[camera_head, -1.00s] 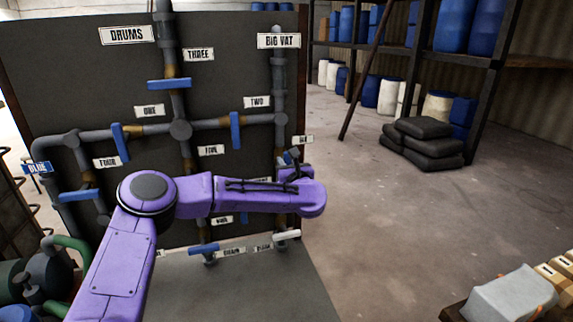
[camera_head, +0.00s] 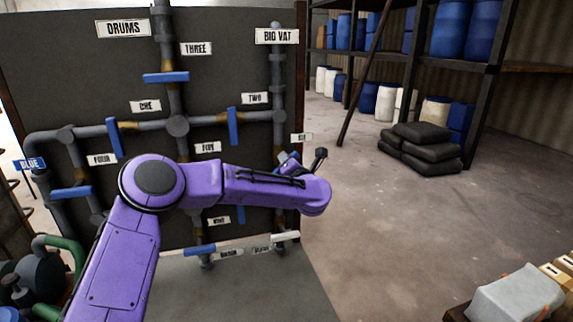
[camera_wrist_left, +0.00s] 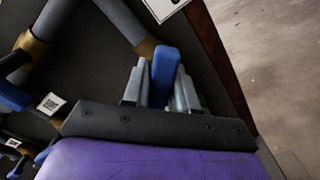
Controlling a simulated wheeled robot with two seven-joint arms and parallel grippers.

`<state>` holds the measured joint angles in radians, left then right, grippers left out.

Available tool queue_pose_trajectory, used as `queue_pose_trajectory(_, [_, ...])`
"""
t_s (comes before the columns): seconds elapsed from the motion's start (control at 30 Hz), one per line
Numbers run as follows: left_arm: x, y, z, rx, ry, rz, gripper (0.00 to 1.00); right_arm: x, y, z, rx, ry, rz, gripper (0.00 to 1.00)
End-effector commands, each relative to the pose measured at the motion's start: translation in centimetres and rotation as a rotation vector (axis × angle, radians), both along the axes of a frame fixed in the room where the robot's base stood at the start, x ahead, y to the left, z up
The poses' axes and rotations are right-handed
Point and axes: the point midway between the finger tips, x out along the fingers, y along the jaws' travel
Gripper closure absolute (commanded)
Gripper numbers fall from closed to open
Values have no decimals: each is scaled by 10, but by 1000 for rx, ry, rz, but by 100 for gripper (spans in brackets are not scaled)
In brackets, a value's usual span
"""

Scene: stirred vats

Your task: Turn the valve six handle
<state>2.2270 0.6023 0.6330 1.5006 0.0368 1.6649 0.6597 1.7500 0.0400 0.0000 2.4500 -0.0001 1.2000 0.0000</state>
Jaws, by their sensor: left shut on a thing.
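The valve six handle is a blue bar (camera_wrist_left: 165,70) on a pipe with a brass-coloured collar. In the wrist view it stands between the two grey fingers of my left gripper (camera_wrist_left: 161,84), which is shut on it. In the head view my purple left arm reaches across the board and hides most of this valve. Only a small blue part (camera_head: 284,157) shows beside the wrist, under the label "SIX" (camera_head: 301,137). My left gripper is mostly hidden there behind its wrist. My right gripper is in neither view.
The dark board (camera_head: 60,80) carries grey pipes and other blue handles, such as those by "TWO" (camera_head: 234,127) and "THREE" (camera_head: 166,78). A white handle (camera_head: 285,237) sits low. Black sacks (camera_head: 421,146) lie right of the board; floor between is clear.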

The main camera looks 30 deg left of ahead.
Motion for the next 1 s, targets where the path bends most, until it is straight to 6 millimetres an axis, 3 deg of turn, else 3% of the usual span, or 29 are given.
queue_pose_trajectory(0.6, [4, -5, -5, 360, 415, -8, 100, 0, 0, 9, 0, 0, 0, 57])
queue_pose_trajectory(1.0, [4, -6, -10, 476, 557, -9, 100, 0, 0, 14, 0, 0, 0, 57])
